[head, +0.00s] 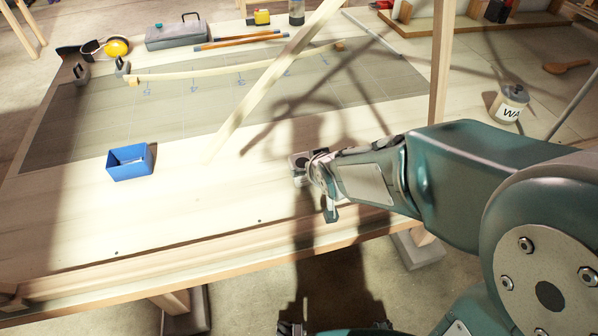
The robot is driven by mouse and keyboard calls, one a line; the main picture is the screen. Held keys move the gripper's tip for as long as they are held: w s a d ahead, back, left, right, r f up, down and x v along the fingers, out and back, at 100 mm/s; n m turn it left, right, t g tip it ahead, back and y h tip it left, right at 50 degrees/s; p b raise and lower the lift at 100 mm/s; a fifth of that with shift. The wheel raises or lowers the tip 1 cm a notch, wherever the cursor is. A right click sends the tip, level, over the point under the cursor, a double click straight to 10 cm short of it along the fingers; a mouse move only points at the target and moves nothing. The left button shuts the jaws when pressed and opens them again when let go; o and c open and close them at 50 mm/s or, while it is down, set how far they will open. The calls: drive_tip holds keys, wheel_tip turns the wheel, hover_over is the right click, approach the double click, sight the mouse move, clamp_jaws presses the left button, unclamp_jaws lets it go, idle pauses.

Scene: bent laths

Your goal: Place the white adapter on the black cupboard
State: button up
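My gripper (314,194) is low over the front part of the wooden workbench (210,215), near its front edge. My arm reaches in from the right and partly covers the gripper. A small pale and dark item (299,161) shows just behind the gripper; I cannot tell whether it is part of the gripper or a separate thing. I cannot tell whether the gripper is open or holds anything. I can make out no white adapter and no black cupboard for certain.
A blue bin (130,162) stands left of my gripper. A bent lath (235,70) lies across the grey mat (190,108). A slanted lath (272,82) crosses the view. A grey toolbox (180,35), yellow earmuffs (117,47) and a pot (509,103) stand farther off. The front left is clear.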

sight(302, 165)
drive_tip(key=x, duration=0.3)
drive_tip(key=shift+w+f, duration=0.2)
drive_tip(key=shift+w, duration=0.05)
drive_tip(key=shift+w+a+f, duration=0.4)
drive_tip(key=shift+w+f, duration=0.1)
drive_tip(key=shift+d+x, duration=0.2)
drive_tip(key=shift+x, duration=1.75)
drive_tip(key=shift+d, duration=0.1)
drive_tip(key=c, duration=1)
